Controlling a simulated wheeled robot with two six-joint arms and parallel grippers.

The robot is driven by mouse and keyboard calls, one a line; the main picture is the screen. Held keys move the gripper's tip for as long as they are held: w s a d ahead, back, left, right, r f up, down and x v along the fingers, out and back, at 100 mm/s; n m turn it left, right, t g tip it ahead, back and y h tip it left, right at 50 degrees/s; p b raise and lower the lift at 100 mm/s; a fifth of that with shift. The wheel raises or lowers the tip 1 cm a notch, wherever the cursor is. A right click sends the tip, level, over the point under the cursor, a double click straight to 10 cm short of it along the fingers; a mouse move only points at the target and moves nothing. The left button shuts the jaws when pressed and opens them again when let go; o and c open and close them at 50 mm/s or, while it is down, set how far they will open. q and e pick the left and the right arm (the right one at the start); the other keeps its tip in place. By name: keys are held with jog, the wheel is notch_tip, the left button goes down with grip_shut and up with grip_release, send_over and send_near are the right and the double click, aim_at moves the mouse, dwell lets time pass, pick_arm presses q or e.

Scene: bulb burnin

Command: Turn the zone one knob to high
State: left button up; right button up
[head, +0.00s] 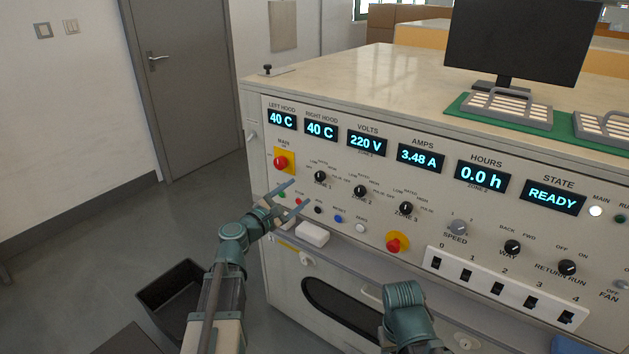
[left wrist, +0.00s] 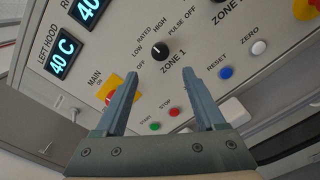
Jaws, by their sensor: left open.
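The zone 1 knob (head: 320,176) is a small black round knob on the front panel, below the volts and hood displays. In the left wrist view the knob (left wrist: 160,51) sits just beyond and between my fingertips, with LOW, RATED, HIGH, PULSE and OFF printed around it. Its pointer is too small to read surely. My left gripper (head: 302,191) is open and empty, below and left of the knob; its fingers (left wrist: 160,78) straddle the knob's line in the wrist view, apart from it. My right arm shows at the lower middle, but its gripper is not visible.
A red button on a yellow plate (head: 281,162) is left of the knob. The zone 2 knob (head: 360,191) and zone 3 knob (head: 405,208) lie to the right. Small buttons, including a blue reset (head: 338,218), sit below. A dark bin (head: 180,293) stands on the floor.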

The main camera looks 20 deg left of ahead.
aim_at(318, 178)
pick_arm(q)
jog(key=x, duration=0.9)
jog(key=shift+w+d+f, duration=0.1)
jog(key=shift+w+d, duration=0.1)
jog(key=shift+w, duration=0.15)
grip_shut()
